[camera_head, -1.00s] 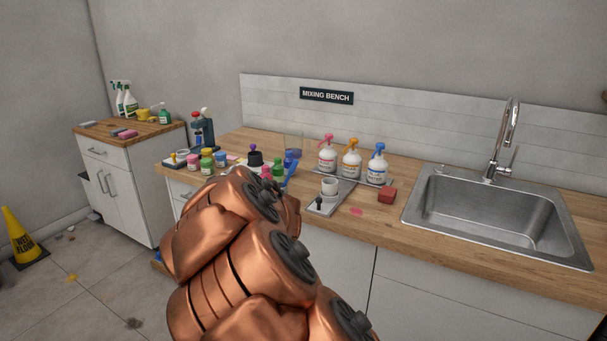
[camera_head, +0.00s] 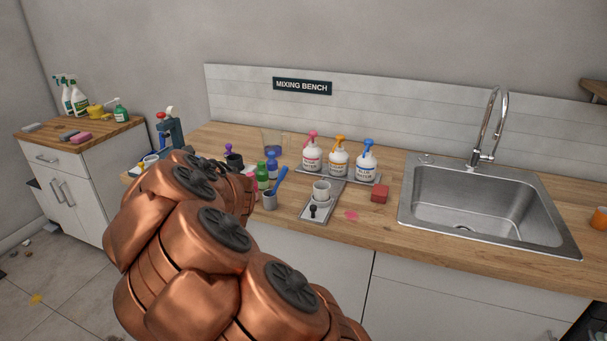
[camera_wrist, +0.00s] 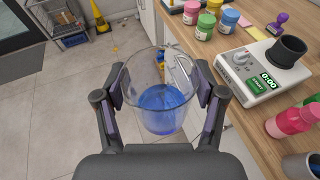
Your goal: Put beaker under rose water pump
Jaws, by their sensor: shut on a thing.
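In the wrist view, a clear glass beaker (camera_wrist: 163,105) with blue liquid is held upright between the fingers of my gripper (camera_wrist: 160,85), over the floor beside the counter edge. In the head view, my copper arm hides my gripper and this beaker. The pink-topped pump bottle (camera_head: 312,155), seemingly the rose water pump, stands on the counter at the left end of a row of three. The orange-topped bottle (camera_head: 339,157) and blue-topped bottle (camera_head: 366,162) stand to its right. The labels are too small to read surely.
Another clear glass vessel (camera_head: 272,141) stands left of the pumps. A grey device with a white cup (camera_head: 321,189) and a red block (camera_head: 380,195) sit in front of them. Small coloured bottles (camera_head: 262,172) crowd the left. The sink (camera_head: 480,205) is at right.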

